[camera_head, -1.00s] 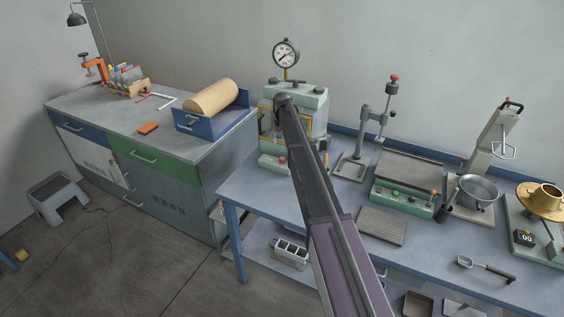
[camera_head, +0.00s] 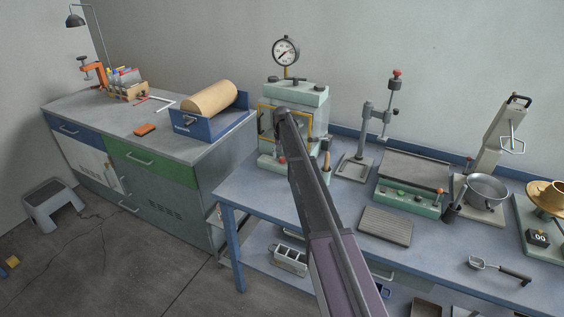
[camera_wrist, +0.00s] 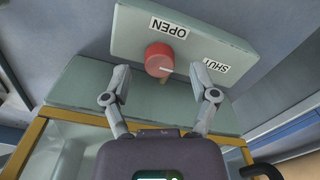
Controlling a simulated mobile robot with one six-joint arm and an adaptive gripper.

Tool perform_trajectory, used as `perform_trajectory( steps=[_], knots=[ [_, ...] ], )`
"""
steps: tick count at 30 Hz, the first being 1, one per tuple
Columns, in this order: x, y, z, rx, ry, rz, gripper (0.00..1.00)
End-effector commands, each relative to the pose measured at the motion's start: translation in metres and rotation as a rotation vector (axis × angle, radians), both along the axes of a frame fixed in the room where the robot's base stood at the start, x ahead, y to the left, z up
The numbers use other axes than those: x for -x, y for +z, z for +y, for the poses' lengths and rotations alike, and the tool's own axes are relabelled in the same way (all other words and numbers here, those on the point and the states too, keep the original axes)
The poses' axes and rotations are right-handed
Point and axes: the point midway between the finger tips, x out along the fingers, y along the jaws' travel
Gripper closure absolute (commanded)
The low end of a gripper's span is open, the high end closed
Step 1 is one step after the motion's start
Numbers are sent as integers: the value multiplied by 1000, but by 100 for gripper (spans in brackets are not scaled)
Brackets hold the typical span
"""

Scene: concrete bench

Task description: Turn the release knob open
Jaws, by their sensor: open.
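The release knob is red and round with a white pointer line. In the wrist view the knob (camera_wrist: 159,60) stands on a pale green panel (camera_wrist: 205,35), between and just beyond my fingertips. Its line points right, toward the SHUT label (camera_wrist: 216,66); the OPEN label (camera_wrist: 171,27) is on the panel's upper part, upside down. My gripper (camera_wrist: 160,77) is open, with one finger on either side and no clear contact seen. In the head view the green testing press (camera_head: 296,95) stands at the bench's left end, and my arm hides my gripper.
A yellow-edged frame (camera_wrist: 85,118) on the press lies close below my fingers in the wrist view. A round gauge (camera_head: 286,51) tops the press. A stand (camera_head: 366,135), a ribbed plate (camera_head: 386,226) and a steel bowl (camera_head: 487,190) stand to the right on the blue bench.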

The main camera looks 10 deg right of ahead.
Motion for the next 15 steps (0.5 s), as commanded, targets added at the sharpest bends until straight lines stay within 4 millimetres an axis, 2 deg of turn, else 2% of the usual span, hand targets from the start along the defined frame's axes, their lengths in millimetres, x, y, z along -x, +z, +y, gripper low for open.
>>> perform_trajectory(
  steps=[4, 15],
  knots=[
    [0, -9, 0, 0, 0, 0, 24],
    [0, -11, 0, 0, 0, 0, 24]
  ],
)
